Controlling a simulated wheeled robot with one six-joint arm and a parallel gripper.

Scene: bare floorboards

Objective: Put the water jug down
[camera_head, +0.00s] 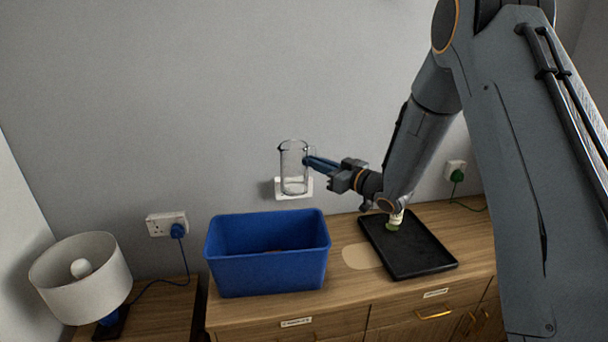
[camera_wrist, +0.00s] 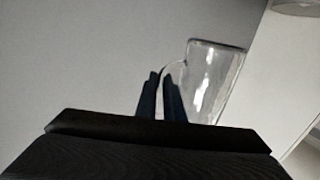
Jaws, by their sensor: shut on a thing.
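The water jug (camera_head: 294,170) is clear and empty-looking, held in the air in front of the wall, above the back of the blue bin. It looks upright in the head view. My gripper (camera_head: 309,162) reaches in from the right and is shut on the jug's handle side. In the wrist view the jug (camera_wrist: 213,82) stands just right of and beyond the fingertips, and the two dark fingers of my gripper (camera_wrist: 161,92) are close together at its handle. The exact finger contact is hard to make out.
A blue bin (camera_head: 268,274) stands on the wooden cabinet (camera_head: 345,290). A lamp (camera_head: 82,278) stands lower left. Sockets (camera_head: 167,224) are on the wall.

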